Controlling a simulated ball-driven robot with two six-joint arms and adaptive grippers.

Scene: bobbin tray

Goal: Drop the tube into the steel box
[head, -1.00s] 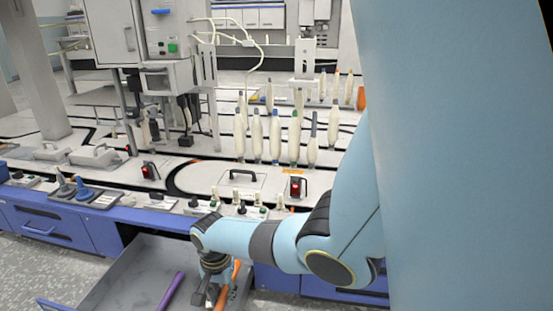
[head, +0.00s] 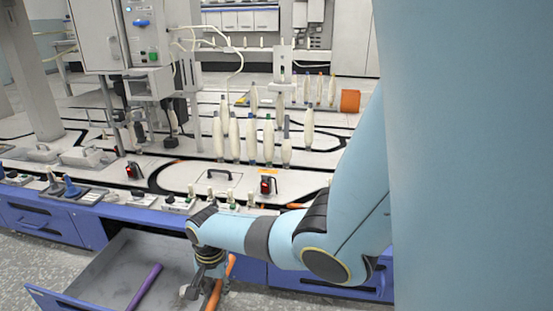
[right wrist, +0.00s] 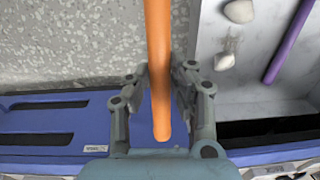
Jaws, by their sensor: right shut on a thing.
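My right gripper (right wrist: 160,85) is shut on an orange tube (right wrist: 158,40). In the right wrist view the tube runs between the fingers, over the speckled floor and left of the steel box (right wrist: 212,35). In the head view the tube (head: 213,293) hangs at the right edge of the open grey steel box (head: 120,262), by my right gripper (head: 200,288). A purple tube (head: 146,287) lies inside the box; it also shows in the right wrist view (right wrist: 290,40). My left gripper is out of view.
Pale lumps (right wrist: 224,61) lie in the box. A blue-fronted bench (head: 130,218) stands behind it, with several cream bobbins (head: 250,140), a lidded hatch (head: 215,180) and red-lit switch boxes (head: 268,185) on top. My blue arm hides the right side.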

